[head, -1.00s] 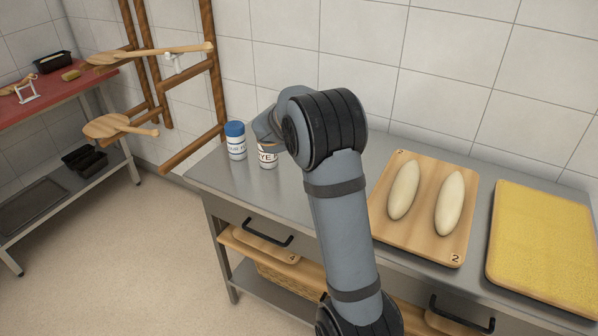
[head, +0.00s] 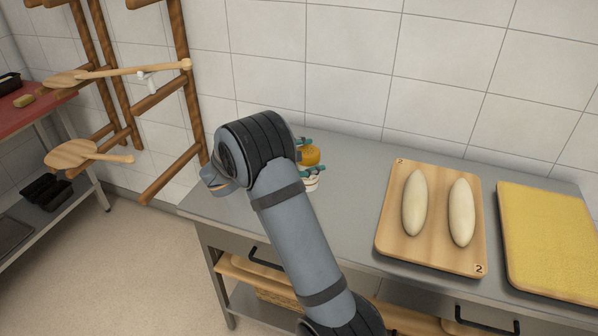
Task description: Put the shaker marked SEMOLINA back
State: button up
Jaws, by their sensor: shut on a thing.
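My gripper (head: 309,157) is at the back left of the steel worktop, mostly behind my own arm. Its teal fingertips show on either side of a shaker with a yellow-orange top (head: 311,155), and it is shut on this shaker. A white part with dark marks (head: 311,185) shows just below the fingers. I cannot tell whether it is the same shaker's body or another one. No SEMOLINA marking is readable. My arm hides much of this corner, and I cannot tell whether the held shaker touches the worktop.
A wooden board marked 2 (head: 391,247) bears two pale dough loaves on the steel worktop (head: 345,205). A yellow-covered board (head: 550,240) lies to its right. A wooden rack with peels (head: 180,100) stands at the left. The worktop between my gripper and the board is clear.

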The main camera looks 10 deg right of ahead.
jog(key=shift+w+a+f, duration=0.2)
jog(key=shift+a+f, duration=0.15)
jog(key=shift+a, duration=0.25)
jog(key=shift+a+f, duration=0.1)
jog(key=shift+f, duration=0.3)
jog(key=shift+w+f, duration=0.1)
jog(key=shift+f, duration=1.55)
jog(key=shift+f, duration=0.1)
jog(key=shift+f, duration=0.15)
jog(key=o, duration=1.5)
jog(key=shift+o, duration=0.4)
